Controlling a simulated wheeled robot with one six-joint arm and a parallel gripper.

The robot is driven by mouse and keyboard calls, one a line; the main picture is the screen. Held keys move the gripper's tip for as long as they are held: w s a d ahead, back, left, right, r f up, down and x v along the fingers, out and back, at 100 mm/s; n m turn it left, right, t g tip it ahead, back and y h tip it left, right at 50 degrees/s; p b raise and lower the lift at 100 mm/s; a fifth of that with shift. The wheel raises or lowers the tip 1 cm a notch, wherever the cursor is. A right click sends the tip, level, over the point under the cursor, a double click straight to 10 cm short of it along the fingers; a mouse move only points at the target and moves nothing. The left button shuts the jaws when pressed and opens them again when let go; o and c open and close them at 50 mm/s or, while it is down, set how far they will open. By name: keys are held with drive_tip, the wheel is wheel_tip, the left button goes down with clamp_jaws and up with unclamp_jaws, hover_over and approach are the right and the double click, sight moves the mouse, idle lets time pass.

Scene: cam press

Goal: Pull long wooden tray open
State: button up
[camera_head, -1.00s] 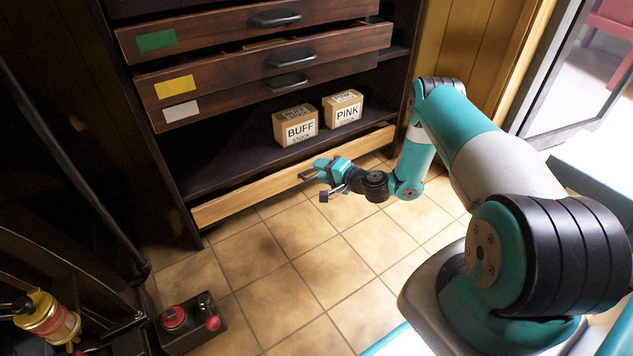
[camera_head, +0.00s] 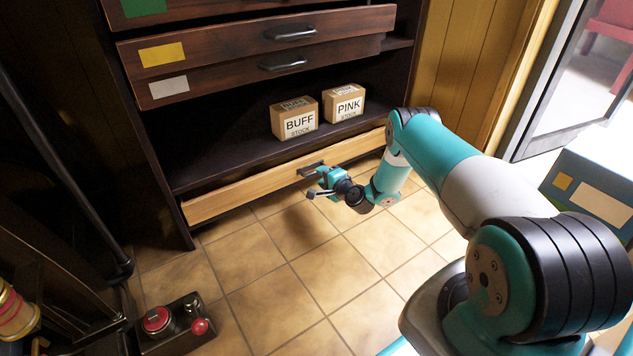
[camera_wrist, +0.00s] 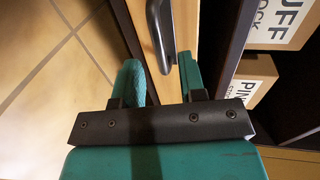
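The long wooden tray (camera_head: 240,196) is a pale wood front low in the dark cabinet, just above the tiled floor. Its dark handle (camera_head: 311,168) is near the middle of the front; in the wrist view the handle (camera_wrist: 161,35) shows against the pale wood. My gripper (camera_head: 316,185) is at the handle. In the wrist view its two teal fingers (camera_wrist: 165,80) are apart, with the handle's near end between and just ahead of them. A gap shows beside the handle, and I see no firm contact. How far the tray stands out is hard to tell.
Dark drawers with yellow (camera_head: 162,55) and white (camera_head: 169,87) labels jut out higher up. A red-button control box (camera_head: 175,323) is on the lower left. Tiled floor before the tray is clear.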

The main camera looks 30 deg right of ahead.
drive_tip(key=b+x, duration=0.2)
drive_tip(key=x, duration=0.2)
drive_tip(key=shift+w, duration=0.3)
drive_tip(key=shift+c, duration=0.3)
clamp_jaws()
